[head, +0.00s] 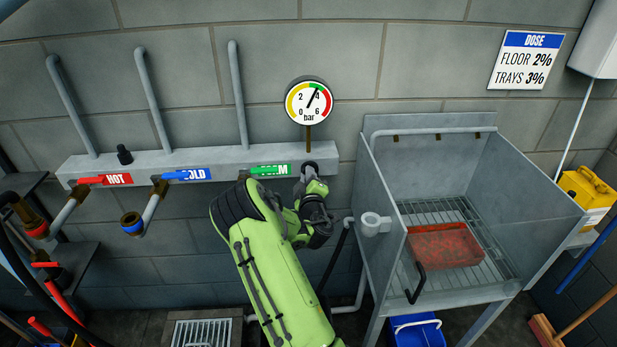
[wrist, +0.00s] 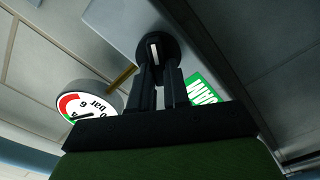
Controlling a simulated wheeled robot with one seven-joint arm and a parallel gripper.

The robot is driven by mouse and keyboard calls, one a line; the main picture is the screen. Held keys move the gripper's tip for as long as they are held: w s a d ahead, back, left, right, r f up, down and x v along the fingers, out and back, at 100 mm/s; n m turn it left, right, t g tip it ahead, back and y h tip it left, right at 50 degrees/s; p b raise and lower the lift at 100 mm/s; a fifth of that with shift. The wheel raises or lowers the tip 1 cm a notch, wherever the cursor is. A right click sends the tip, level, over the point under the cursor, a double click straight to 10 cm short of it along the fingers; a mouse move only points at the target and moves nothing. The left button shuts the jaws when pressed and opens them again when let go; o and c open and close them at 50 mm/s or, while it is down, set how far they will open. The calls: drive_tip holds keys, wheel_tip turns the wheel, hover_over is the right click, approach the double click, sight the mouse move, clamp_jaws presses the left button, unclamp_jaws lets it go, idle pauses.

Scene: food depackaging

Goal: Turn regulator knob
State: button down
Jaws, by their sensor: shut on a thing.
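The regulator knob (wrist: 155,46) is round and black with a white stripe across its face. It sits on the grey manifold under the pressure gauge and also shows in the head view (head: 310,166), partly hidden by my gripper. My gripper (wrist: 158,68) is shut on the knob, with one dark finger on either side of it. In the head view my gripper (head: 308,172) reaches up to the manifold's right end. The pressure gauge (head: 309,102) stands above on a brass stem. Its needle points up and right, close to the 4.
A steel wash cabinet (head: 480,215) stands right, holding a red crate (head: 443,246) on a rack.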

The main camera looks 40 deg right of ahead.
idle(0.3)
drive_tip(key=c, duration=1.1)
unclamp_jaws()
drive_tip(key=shift+a+f, duration=0.1)
